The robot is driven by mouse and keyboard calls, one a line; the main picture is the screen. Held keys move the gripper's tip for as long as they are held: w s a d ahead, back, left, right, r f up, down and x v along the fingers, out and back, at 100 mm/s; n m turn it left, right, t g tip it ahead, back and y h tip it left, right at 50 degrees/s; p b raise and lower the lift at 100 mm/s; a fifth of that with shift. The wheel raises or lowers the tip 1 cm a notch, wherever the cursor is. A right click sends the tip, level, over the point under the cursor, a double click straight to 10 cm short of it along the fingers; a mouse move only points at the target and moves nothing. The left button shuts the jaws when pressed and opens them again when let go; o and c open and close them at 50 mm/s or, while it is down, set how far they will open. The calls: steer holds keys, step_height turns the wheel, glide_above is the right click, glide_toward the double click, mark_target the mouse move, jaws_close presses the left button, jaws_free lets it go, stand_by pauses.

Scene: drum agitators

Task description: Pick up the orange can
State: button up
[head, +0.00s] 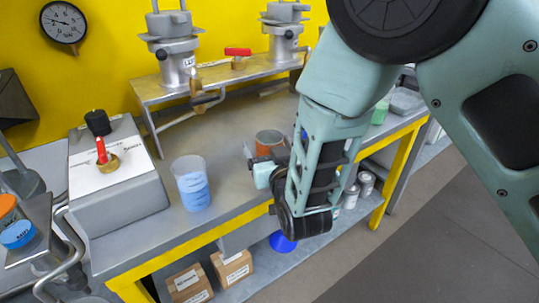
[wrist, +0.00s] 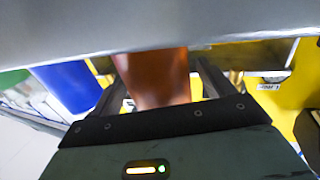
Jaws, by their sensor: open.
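The orange can (head: 268,140) stands on the grey workbench (head: 225,150), partly hidden behind my gripper in the head view. My gripper (head: 262,160) is at the bench's front side, close to the can, its fingers partly hidden by my own wrist. In the wrist view the can (wrist: 155,80) shows as a brown-orange shape between the two dark fingers of my gripper (wrist: 162,82). The fingers are open, one on each side of it, with a gap at least on the right. A grey band cuts off the can's upper end in that view.
A clear beaker with blue contents (head: 192,186) stands left of my gripper. A grey control box (head: 125,195) with a red-handled switch is further left. A metal rack (head: 215,75) with mixers stands behind. Cartons (head: 232,267) and a blue container (head: 282,242) are below the bench.

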steer(key=shift+w+a, duration=0.25)
steer(key=shift+w, duration=0.45)
steer(key=c, duration=1.1)
steer(key=shift+r, duration=0.2)
